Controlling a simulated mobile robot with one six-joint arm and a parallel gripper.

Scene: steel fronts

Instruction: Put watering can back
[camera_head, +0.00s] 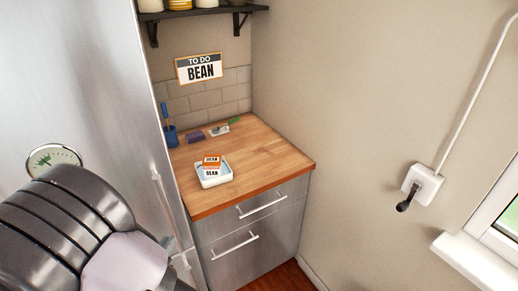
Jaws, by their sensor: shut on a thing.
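I cannot make out a watering can in the head view. My own dark, ribbed arm fills the lower left corner and hides what lies behind it. My gripper's fingertips do not show. A small grey-green piece (168,242) peeks out just right of my arm, in front of the steel front; I cannot tell what it belongs to.
A wooden counter (262,150) stands on steel drawers (250,241) with white handles. On it are a white tray (216,181) with BEAN labels, a blue cup (171,138) and small items. A tall steel door (95,80) is left, a shelf (205,12) above, a wall crank (406,203) right.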

